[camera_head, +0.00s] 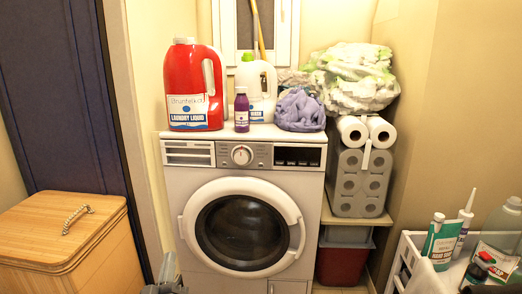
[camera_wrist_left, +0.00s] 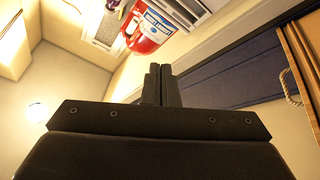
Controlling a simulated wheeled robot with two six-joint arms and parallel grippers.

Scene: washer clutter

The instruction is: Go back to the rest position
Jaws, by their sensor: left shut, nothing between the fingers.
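My left gripper (camera_head: 169,270) shows at the bottom edge of the head view, in front of the washer's lower left side. In the left wrist view its two dark fingers (camera_wrist_left: 160,85) are together with nothing between them. The white washing machine (camera_head: 175,190) stands ahead with its round door closed. The gripper appears apart from everything around it. My right gripper is in neither view.
On the washer stand a red laundry liquid jug (camera_head: 190,85), a purple bottle (camera_head: 241,110), a white jug (camera_head: 262,78) and a purple cloth (camera_head: 299,108). A wooden hamper (camera_head: 40,225) is at left. A white cart (camera_head: 398,262) with bottles is at right.

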